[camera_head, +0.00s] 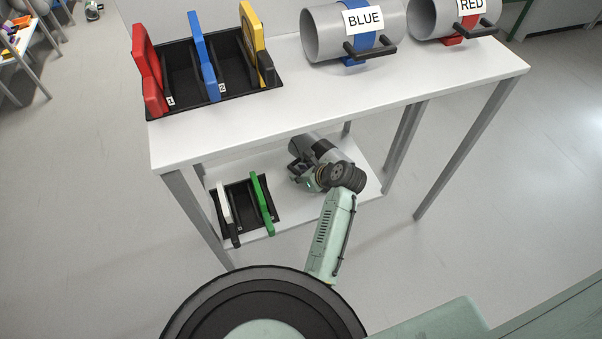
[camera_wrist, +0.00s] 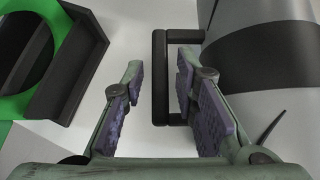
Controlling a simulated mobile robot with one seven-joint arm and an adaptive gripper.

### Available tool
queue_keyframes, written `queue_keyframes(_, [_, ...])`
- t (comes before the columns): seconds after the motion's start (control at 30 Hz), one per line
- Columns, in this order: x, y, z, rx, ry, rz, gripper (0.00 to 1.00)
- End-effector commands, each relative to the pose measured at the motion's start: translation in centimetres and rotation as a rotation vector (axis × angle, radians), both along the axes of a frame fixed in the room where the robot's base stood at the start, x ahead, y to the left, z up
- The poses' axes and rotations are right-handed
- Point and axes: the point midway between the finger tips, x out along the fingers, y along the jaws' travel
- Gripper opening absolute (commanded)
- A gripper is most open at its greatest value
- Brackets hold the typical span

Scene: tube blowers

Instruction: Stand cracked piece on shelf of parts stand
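A grey tube with a wide black band (camera_head: 303,145) lies on its side on the lower shelf of the white stand. It fills the right of the wrist view (camera_wrist: 245,22), where its black handle (camera_wrist: 159,90) shows. My gripper (camera_wrist: 160,75) is open, its two fingers on either side of the handle, with a gap to the left finger. I cannot tell whether the right finger touches it. A thin dark sliver shows low on the tube; I cannot tell if it is a crack. My wrist hides part of the tube in the head view.
A black rack (camera_head: 236,193) with a white piece (camera_head: 224,203) and a green piece (camera_head: 262,200) stands left on the lower shelf. The stand's top (camera_head: 440,95) carries a second rack (camera_head: 235,85), a BLUE tube (camera_head: 322,35) and a RED tube (camera_head: 428,20).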

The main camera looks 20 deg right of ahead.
Motion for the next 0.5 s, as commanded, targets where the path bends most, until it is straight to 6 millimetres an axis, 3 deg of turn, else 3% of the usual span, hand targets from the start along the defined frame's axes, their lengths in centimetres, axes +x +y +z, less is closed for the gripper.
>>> queue_keyframes(0.33, [0.0, 0.0, 0.1, 0.000, 0.000, 0.000, 0.33])
queue_keyframes(0.5, [-0.9, -0.5, 1.1, 0.000, -0.002, -0.001, 0.33])
